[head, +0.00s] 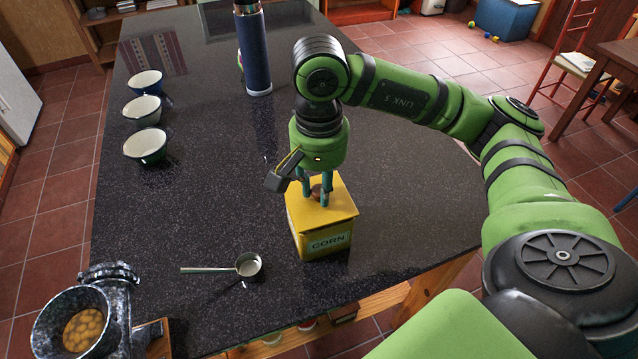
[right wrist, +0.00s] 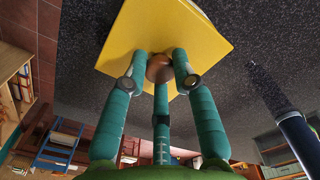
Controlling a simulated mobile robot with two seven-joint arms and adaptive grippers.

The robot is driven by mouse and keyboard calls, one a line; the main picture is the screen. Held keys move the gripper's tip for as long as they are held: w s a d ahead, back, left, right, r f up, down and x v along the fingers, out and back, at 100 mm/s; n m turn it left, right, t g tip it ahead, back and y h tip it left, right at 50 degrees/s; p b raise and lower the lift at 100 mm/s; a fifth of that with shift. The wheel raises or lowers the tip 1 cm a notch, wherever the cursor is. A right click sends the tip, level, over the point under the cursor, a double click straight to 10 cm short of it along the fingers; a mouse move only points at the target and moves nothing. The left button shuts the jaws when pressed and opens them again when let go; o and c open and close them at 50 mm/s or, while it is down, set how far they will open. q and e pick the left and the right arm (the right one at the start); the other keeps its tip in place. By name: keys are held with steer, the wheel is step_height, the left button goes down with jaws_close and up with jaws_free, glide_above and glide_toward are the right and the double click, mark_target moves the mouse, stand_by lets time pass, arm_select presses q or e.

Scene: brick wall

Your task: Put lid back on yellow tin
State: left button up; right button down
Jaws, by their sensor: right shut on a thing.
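The yellow tin (head: 308,246), labelled CORN, stands upright near the front right of the dark counter. Its yellow lid (head: 337,208) is at the top of the tin, lined up with it or nearly so. I cannot tell whether it is fully seated. My right gripper (head: 317,198) points down from above, its fingers shut around the lid's brown knob. In the right wrist view the fingers close on the knob (right wrist: 159,68) in the middle of the yellow lid (right wrist: 190,28). My left gripper is not in view.
A metal scoop (head: 248,265) lies left of the tin. A speckled grinder (head: 85,318) stands at the front left. Several bowls (head: 145,145) line the left side. A tall blue flask (head: 254,55) stands at the back. The counter's middle (head: 215,170) is clear.

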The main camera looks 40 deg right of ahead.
steer(key=b, duration=0.2)
steer(key=shift+f+b, duration=0.2)
steer(key=shift+b, duration=0.1)
stand_by(2.2)
stand_by(0.5)
steer(key=c, duration=0.9)
jaws_free()
steer(key=shift+o, duration=0.3)
steer(key=o, duration=0.4)
steer(key=shift+r, duration=0.15)
steer(key=shift+r+p, duration=0.75)
steer(key=shift+r, duration=0.45)
steer(key=shift+r+p, duration=1.7)
steer(key=shift+r, duration=0.5)
